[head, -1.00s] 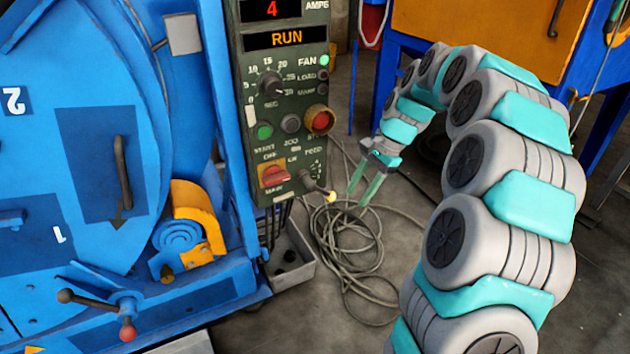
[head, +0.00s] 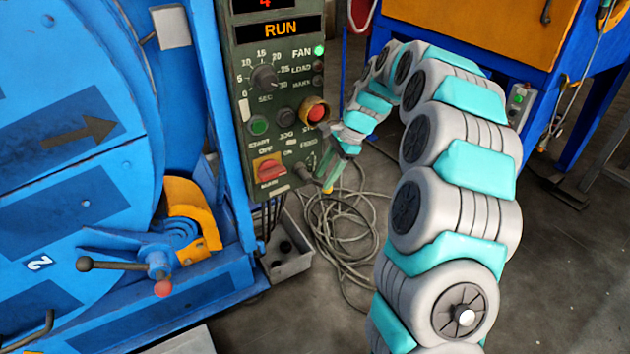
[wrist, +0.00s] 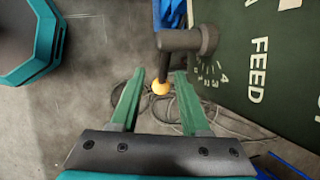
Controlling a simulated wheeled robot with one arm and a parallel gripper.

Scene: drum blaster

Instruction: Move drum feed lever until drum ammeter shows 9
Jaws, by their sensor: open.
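The feed lever (head: 306,175) is at the lower right of the green control panel, partly hidden by my gripper (head: 333,177) in the head view. In the wrist view the dark lever (wrist: 182,40) has a round hub on the panel and an arm ending in a yellow ball (wrist: 161,87). My gripper's open green fingers (wrist: 160,76) stand on either side of the ball, with visible gaps. A small numbered scale sits beside the hub, next to the word FEED. The drum ammeter (head: 265,4) is cut off by the top edge; its red digit looks like 4.
The panel (head: 241,160) also carries a RUN display (head: 281,29), a timer dial (head: 264,78), a red stop button (head: 317,112) and a red switch (head: 269,170). The blue drum machine (head: 70,190) is at left. Cables (head: 345,235) lie coiled on the floor below.

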